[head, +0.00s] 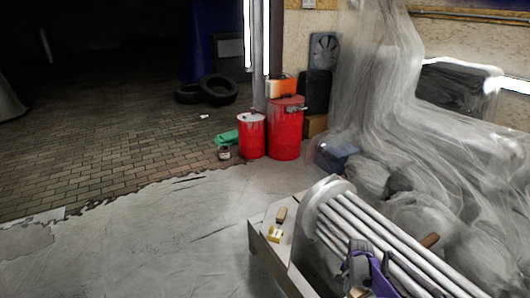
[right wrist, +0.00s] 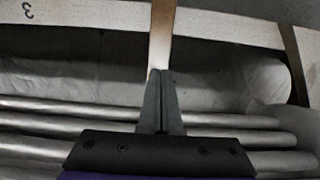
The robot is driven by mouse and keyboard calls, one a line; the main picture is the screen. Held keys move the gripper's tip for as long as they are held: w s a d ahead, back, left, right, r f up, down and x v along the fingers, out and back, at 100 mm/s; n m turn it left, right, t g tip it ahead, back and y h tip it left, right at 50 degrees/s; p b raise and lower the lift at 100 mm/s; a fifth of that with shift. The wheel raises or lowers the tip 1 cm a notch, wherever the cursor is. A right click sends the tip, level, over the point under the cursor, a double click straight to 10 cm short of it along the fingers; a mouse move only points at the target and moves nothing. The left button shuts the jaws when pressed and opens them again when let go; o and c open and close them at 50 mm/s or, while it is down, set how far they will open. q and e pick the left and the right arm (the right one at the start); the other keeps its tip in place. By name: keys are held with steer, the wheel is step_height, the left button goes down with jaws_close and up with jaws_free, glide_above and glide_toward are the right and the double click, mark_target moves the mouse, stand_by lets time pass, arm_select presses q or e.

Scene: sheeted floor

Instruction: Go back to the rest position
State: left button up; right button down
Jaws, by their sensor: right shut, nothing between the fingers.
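My right gripper (head: 358,252) is at the lower right of the head view, with purple and dark grey parts, over a rack of pale metal tubes (head: 392,238). In the right wrist view its two grey fingers (right wrist: 160,76) are together, with nothing held between them. A light wooden strip (right wrist: 162,32) shows just beyond the fingertips; whether they touch it I cannot tell. The tubes (right wrist: 60,122) run across behind the fingers. My left gripper is in neither view.
A pale table (head: 257,233) bears a small wooden-handled item (head: 281,215) and a yellow-and-white item (head: 274,235). Red drums (head: 285,130), tyres (head: 218,92) and a sheet-covered heap (head: 400,120) stand farther back. The sheeted floor (head: 150,245) at left is clear.

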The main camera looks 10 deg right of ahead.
steer(key=s+a+r+n+t, duration=0.1)
steer(key=s+a+r+n, duration=0.1)
steer(key=s+a+r, duration=0.35)
steer(key=s+a+r+n, duration=0.2)
steer(key=a+r, duration=0.1)
steer(key=r, duration=0.6)
steer(key=s+a+r+n+t, duration=0.1)
steer(key=s+a+r+n, duration=0.3)
steer(key=r, duration=0.3)
steer(key=s+a+r+n+t, duration=0.1)
steer(key=s+a+n, duration=0.25)
steer(key=s, duration=0.75)
steer(key=s+a+n+t, duration=0.15)
steer(key=s+a, duration=0.35)
steer(key=s, duration=0.6)
arm_select(q)
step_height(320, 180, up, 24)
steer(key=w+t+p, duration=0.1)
steer(key=p, duration=1.9)
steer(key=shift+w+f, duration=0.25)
arm_select(e)
step_height(320, 180, up, 24)
steer(key=w, duration=0.1)
steer(key=shift+w+d+f+t, duration=0.15)
steer(key=shift+w+d+t, duration=0.1)
steer(key=shift+t, duration=0.2)
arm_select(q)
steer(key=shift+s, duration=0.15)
arm_select(e)
steer(key=shift+s, duration=0.15)
